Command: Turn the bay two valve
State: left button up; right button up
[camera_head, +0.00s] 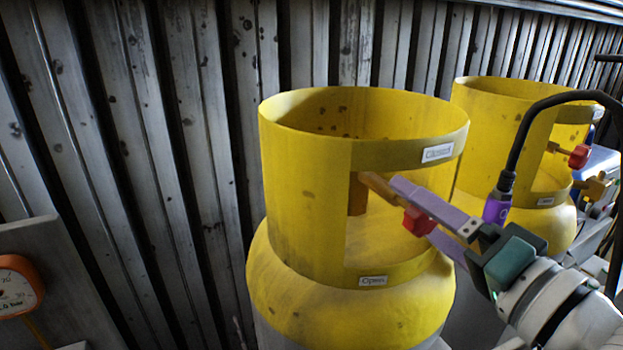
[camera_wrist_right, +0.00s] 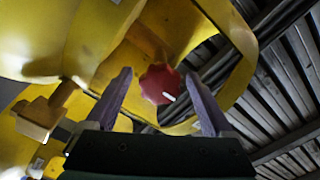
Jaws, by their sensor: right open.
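A red valve knob (camera_head: 418,221) sits on a brass stem inside the cut-out of the nearer yellow cylinder collar (camera_head: 300,165). The collar carries a "Closed" label (camera_head: 437,153) above and an "Open" label (camera_head: 373,281) below. My right gripper (camera_head: 413,208) reaches in from the right, its purple fingers apart. In the right wrist view the knob (camera_wrist_right: 160,84), with a white mark, lies between the two fingers (camera_wrist_right: 158,76), with visible gaps on both sides. Which bay this cylinder belongs to cannot be read. My left gripper is not in view.
A second yellow cylinder (camera_head: 485,115) stands behind on the right, with its own red knob (camera_head: 579,156). A corrugated metal wall (camera_head: 180,120) stands behind. An orange-rimmed gauge (camera_head: 17,288) is at lower left.

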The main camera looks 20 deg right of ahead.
jog(key=shift+w+a, duration=0.1)
jog(key=shift+w, duration=1.25)
jog(key=shift+c, duration=0.4)
jog(key=c, duration=1.3)
